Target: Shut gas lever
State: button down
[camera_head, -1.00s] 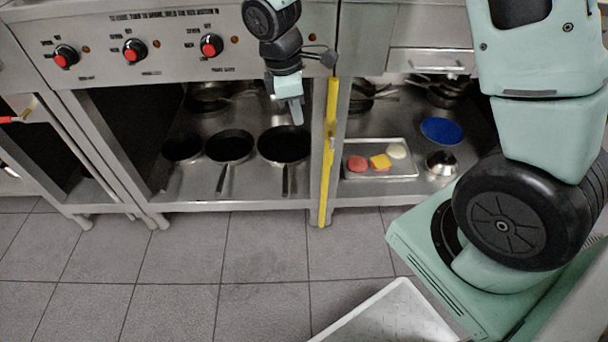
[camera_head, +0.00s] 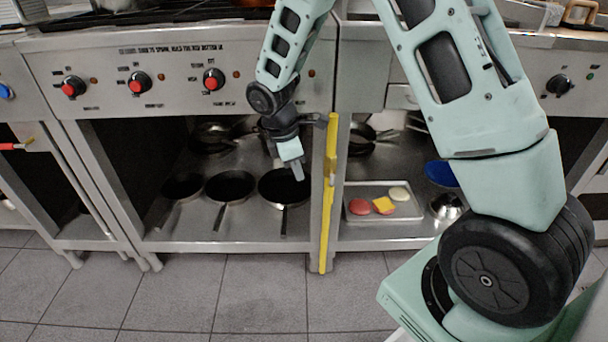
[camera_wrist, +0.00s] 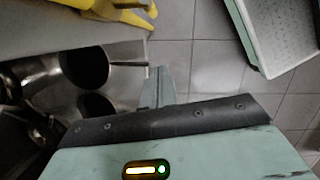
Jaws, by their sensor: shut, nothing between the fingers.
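The yellow gas pipe (camera_head: 327,215) runs upright down the post between the two open cabinets in the head view. A small fitting, which may be the gas lever (camera_head: 330,180), sits partway down it; its exact position is hard to tell. In the wrist view a yellow pipe and handle-like part (camera_wrist: 118,12) show at the top left. My gripper (camera_head: 298,172) points down just left of the pipe, in front of the pan cabinet, apart from the pipe. Its fingers are together and empty; they also show in the wrist view (camera_wrist: 158,88).
Several dark pans (camera_head: 230,187) stand on the left cabinet's shelf. A tray (camera_head: 383,216) with food pieces and a blue plate (camera_head: 440,174) lie in the right cabinet. Red knobs (camera_head: 213,80) line the stove front above. The tiled floor (camera_head: 250,290) in front is clear.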

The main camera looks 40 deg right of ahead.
aim_at(330, 185)
jog(key=s+d+f+b, duration=0.2)
jog(key=d+f+b, duration=0.2)
jog(key=f, duration=0.3)
jog(key=shift+s+d+f, duration=0.15)
jog(key=shift+d+f, duration=0.25)
jog(key=shift+d, duration=0.35)
